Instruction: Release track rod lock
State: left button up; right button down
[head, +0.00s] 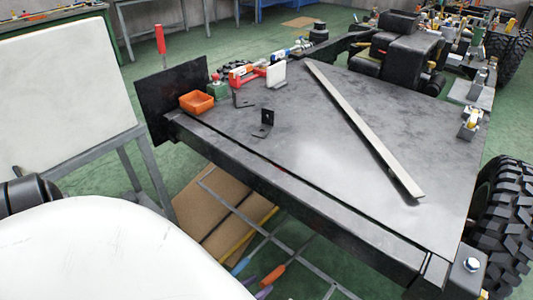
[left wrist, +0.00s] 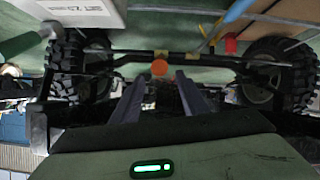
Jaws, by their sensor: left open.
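In the left wrist view a dark axle with thin rods (left wrist: 215,59) runs between two knobbly tyres. A round orange piece (left wrist: 159,67) sits at the rods, near yellow marks; it looks like the track rod lock, but I cannot tell its state. My left gripper (left wrist: 160,92) is open, its two grey fingers pointing toward the axle. The orange piece shows just past the fingertips and between their lines; no contact is clear. The space between the fingers is dark. The head view shows neither the orange piece nor the left fingers. My right gripper is in neither view.
In the head view a dark workbench (head: 310,135) holds a long metal bar (head: 365,133), an orange bin (head: 196,102) and small brackets. A big tyre (head: 503,225) stands at right, a white board (head: 62,92) at left. A red piece (left wrist: 231,46) shows near the axle.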

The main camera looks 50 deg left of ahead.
pick_arm(q)
jog(key=v, duration=0.2)
jog(key=shift+s+r, duration=0.2)
jog(key=shift+s, duration=0.05)
dwell(0.5)
